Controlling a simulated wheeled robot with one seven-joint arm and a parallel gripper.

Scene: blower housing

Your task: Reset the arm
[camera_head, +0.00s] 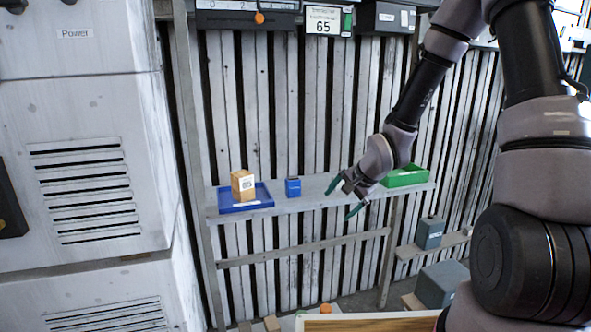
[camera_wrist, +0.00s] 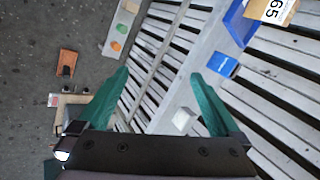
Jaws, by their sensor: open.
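My gripper (camera_head: 344,198) is in front of the grey shelf (camera_head: 309,199) in the head view, between a blue block and a green tray. In the wrist view its two green fingers (camera_wrist: 160,98) are spread wide apart. Nothing is held between them. My arm reaches down from the upper right of the head view.
On the shelf are a blue tray (camera_head: 263,204) with a wooden box marked 65 (camera_head: 243,186), a small blue block (camera_head: 293,187) and a green tray (camera_head: 405,176). A white cabinet (camera_head: 85,150) fills the left. Grey boxes (camera_head: 429,233) stand lower right.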

